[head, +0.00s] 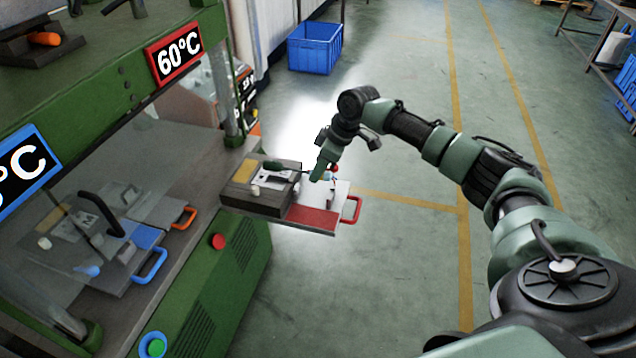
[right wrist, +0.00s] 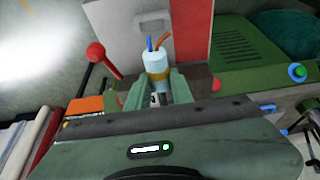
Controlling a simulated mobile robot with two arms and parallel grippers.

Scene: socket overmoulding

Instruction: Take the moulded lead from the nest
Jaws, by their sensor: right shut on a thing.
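My right gripper (head: 318,174) is over the right part of the pulled-out tray with the red handle. In the right wrist view its fingers (right wrist: 158,90) are shut on the moulded lead (right wrist: 155,62), a pale blue-white cylinder with a blue and an orange wire at its end. In the head view the lead is too small and covered to make out. The nest (head: 262,204), a dark block with a yellow patch, a light plate and a dark green part on top, sits on the tray left of the gripper. I cannot tell whether the lead touches anything below. My left gripper is not in view.
The tray has a red panel (head: 312,215) and a red handle (head: 351,209). A green press with a 60°C sign (head: 178,54) stands at left, with a second station behind a clear guard and a blue handle (head: 150,265). A blue crate (head: 315,47) stands behind.

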